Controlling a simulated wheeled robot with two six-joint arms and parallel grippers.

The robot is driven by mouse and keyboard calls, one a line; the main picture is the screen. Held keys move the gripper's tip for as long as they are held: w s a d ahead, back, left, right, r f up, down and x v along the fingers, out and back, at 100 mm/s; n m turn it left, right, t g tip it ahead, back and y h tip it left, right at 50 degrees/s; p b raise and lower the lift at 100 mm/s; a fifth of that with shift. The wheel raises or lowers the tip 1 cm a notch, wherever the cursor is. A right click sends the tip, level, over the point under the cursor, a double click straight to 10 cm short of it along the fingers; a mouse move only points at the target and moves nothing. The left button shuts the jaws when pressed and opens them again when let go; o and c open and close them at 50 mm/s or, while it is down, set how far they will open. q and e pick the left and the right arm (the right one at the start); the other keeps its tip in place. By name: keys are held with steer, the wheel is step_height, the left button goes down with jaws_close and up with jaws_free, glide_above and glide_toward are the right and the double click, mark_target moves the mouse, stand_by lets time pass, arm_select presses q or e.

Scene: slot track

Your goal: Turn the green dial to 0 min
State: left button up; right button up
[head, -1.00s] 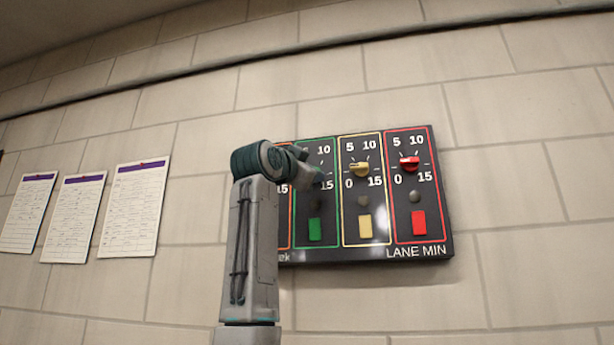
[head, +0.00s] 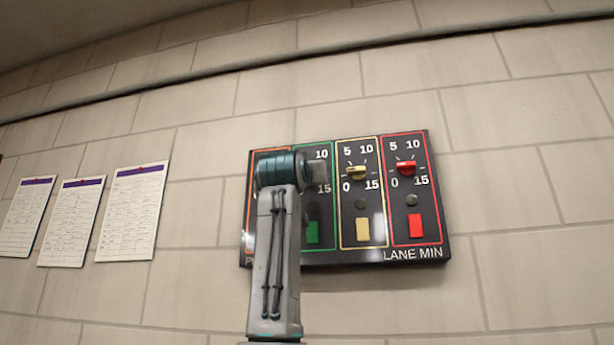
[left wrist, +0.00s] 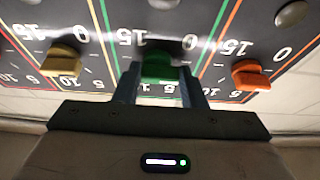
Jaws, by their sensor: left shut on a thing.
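The green dial (left wrist: 158,68) sits on the dark panel, between the two fingers of my left gripper (left wrist: 160,82) in the left wrist view, which shows the panel upside down. The gripper is shut on the dial. The 15 and 0 marks of its scale show beyond the dial; which mark the dial points at I cannot tell. In the head view my left gripper (head: 314,172) is against the green-framed column and hides the dial. The green rectangle (head: 313,232) below is partly behind my arm. My right gripper is not in view.
The yellow dial (head: 356,173) and red dial (head: 406,168) are to the right on the panel (head: 436,215). An orange dial (left wrist: 250,74) neighbours the green one in the left wrist view. Paper sheets (head: 134,212) hang on the wall at left.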

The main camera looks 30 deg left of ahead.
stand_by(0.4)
arm_select(q)
steer(key=o, duration=1)
steer(key=shift+w, duration=0.1)
steer(key=shift+f, duration=0.1)
steer(key=b+v, duration=0.6)
steer(key=v, duration=0.4)
steer(key=shift+s, duration=0.4)
